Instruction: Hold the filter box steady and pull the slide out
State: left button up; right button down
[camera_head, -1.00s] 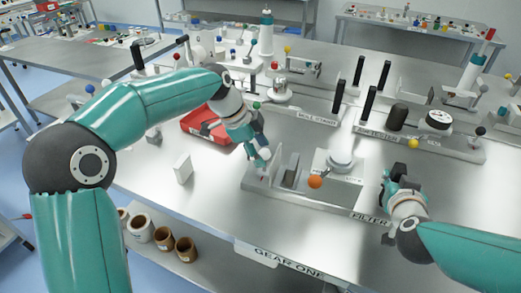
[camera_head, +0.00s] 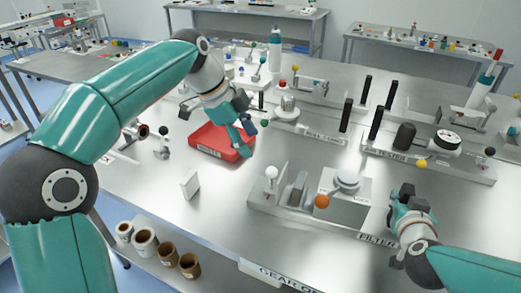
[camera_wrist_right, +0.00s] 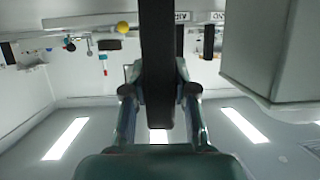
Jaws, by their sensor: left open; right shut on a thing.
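The grey filter box (camera_head: 343,209) stands on a base labelled FILTER, with a round grey cap on top and an orange ball knob (camera_head: 321,201) at its front left. Left of it on the same base are a dark upright plate (camera_head: 297,190) and a white ball on a post (camera_head: 271,173). I cannot tell which part is the slide. My left gripper (camera_head: 246,133) is open and empty, above the right edge of the red tray. My right gripper (camera_head: 402,192) is right of the box and apart from it, shut on a dark slab (camera_wrist_right: 158,65).
The red tray (camera_head: 217,153) and a small white block (camera_head: 190,184) lie to the left. Tester fixtures with black posts (camera_head: 376,123) stand behind the box. Brown and white rolls (camera_head: 145,242) sit below the table's front edge. Bare table lies between the white block and the filter base.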

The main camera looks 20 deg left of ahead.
jog(key=shift+s+f, duration=0.2)
jog(key=shift+f, duration=0.4)
jog(key=shift+w+r+p, duration=0.1)
jog(key=shift+r+p, duration=0.2)
jog(key=shift+p, duration=0.05)
jog(key=c, duration=1)
grip_release()
jog(key=shift+r, duration=0.1)
jog(key=shift+o, duration=0.8)
jog(key=shift+w, duration=0.1)
jog(key=shift+r, duration=0.15)
jog(key=shift+r, duration=0.1)
